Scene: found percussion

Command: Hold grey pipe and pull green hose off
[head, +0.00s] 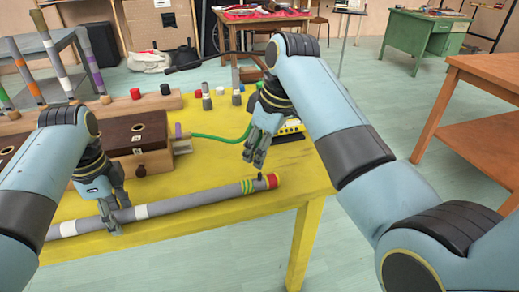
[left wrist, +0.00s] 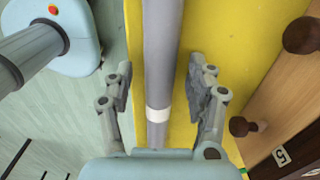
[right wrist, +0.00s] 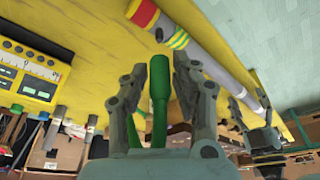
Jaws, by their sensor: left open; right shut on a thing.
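The grey pipe (head: 185,202) lies along the front of the yellow table, with white bands, green-yellow bands and a red end at the right. My left gripper (head: 115,222) is open, with its fingers on either side of the pipe; in the left wrist view the pipe (left wrist: 161,60) runs between them, clear of both. My right gripper (head: 255,160) is shut on the green hose (right wrist: 160,95) above the pipe's banded end. The hose's end looks apart from a small dark stub (right wrist: 159,35) on the pipe. The hose (head: 215,138) trails back toward a wooden box.
The wooden box (head: 155,162) with a dark top stands behind the pipe on the yellow table (head: 285,200). A yellow device (head: 291,128) sits behind my right gripper. Several coloured pegs and a wooden rail stand further back. An orange-brown table (head: 485,75) is at right.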

